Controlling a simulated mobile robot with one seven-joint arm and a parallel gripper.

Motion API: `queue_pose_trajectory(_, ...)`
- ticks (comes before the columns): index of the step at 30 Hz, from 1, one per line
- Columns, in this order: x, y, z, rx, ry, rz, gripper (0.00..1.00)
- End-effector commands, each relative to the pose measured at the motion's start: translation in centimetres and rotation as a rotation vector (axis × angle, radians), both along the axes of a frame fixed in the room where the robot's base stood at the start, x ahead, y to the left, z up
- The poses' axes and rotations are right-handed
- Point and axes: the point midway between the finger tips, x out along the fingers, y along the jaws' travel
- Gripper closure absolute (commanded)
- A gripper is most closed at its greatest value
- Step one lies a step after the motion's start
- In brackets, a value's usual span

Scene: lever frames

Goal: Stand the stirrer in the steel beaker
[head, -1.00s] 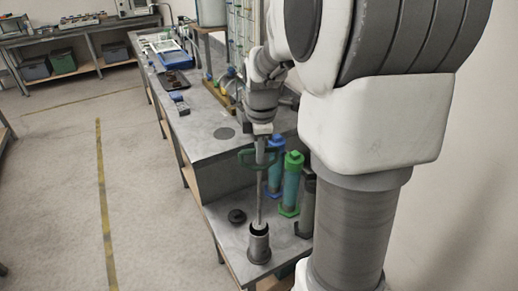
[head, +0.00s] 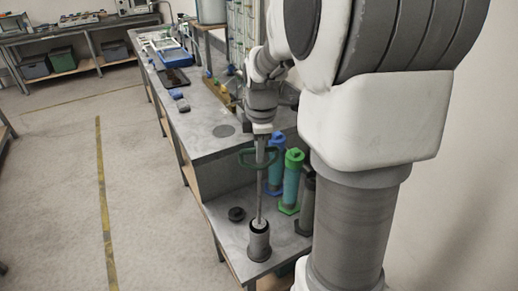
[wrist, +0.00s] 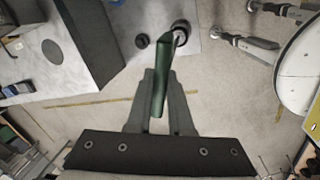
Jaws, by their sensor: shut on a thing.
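The steel beaker (head: 259,245) stands on the low grey shelf directly below. The rod's lower end reaches into the dark mouth of the beaker; how deep it sits is hidden. In the wrist view the green handle (wrist: 159,85) shows between my gripper's fingers (wrist: 155,115). The beaker's rim (wrist: 181,27) shows beyond it, partly covered by the stirrer.
A black disc (head: 237,214) lies left of the beaker. A green-capped cylinder (head: 291,180), a blue-capped cylinder (head: 275,165) and a dark grey cylinder (head: 306,208) stand close behind and to the right. The higher bench (head: 200,125) rises behind the low shelf (head: 235,240).

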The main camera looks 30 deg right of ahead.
Motion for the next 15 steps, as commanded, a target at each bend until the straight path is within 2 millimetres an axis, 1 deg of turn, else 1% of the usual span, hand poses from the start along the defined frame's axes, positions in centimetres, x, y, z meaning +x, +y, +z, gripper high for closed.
queue_pose_trajectory(1,0.0,0.0,-0.7,0.0,0.0,0.0,1.0)
queue_pose_trajectory(15,0.0,0.0,-4.0,0.0,0.001,0.0,1.0)
